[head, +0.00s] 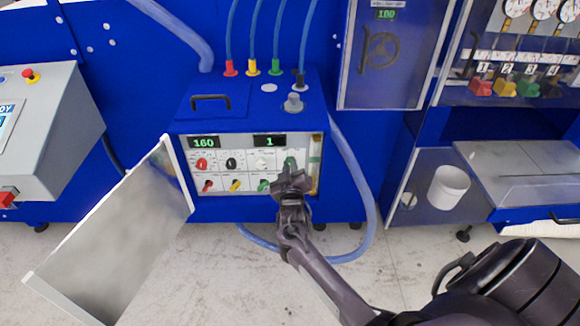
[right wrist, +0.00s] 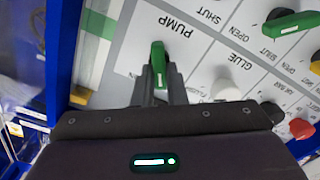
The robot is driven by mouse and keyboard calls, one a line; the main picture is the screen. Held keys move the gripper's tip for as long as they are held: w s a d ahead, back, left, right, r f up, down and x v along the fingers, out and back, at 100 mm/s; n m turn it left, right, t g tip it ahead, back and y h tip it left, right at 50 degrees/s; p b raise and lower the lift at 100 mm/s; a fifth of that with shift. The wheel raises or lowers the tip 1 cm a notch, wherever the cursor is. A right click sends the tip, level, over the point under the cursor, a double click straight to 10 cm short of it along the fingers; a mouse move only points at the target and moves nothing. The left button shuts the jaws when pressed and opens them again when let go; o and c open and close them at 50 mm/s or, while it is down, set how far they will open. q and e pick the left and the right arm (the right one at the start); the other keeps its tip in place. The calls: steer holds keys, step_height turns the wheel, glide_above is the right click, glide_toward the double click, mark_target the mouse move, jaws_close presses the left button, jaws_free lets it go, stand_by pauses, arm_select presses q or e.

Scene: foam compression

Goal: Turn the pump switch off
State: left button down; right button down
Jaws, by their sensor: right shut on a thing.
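The control box (head: 250,208) stands in the middle of the head view, with a white panel of knobs and two displays reading 160 and 1. The green pump switch (head: 290,162) is at the upper right of the panel. In the right wrist view the green switch (right wrist: 158,55) is beside the word PUMP, which appears upside down. My right gripper (head: 289,178) is at the panel, with its fingers closed around the switch; its fingers also show in the right wrist view (right wrist: 160,82). My left gripper is not in view.
An open grey door (head: 115,235) hangs at the box's left. A white knob (head: 262,161) and a green valve handle (right wrist: 290,24) are close to my right gripper. A blue hose (head: 367,190) curves around the box's right side.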

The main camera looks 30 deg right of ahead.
steer(key=shift+d, duration=0.15)
steer(key=c, duration=1.8)
jaws_free()
steer(key=o, duration=0.3)
steer(key=shift+w+f, duration=0.1)
steer(key=shift+w, duration=0.05)
steer(key=shift+o, duration=0.2)
steer(key=b+v, duration=0.2)
steer(key=v, duration=0.5)
steer(key=shift+s+a, duration=0.2)
steer(key=shift+s, duration=0.15)
steer(key=shift+f, duration=0.1)
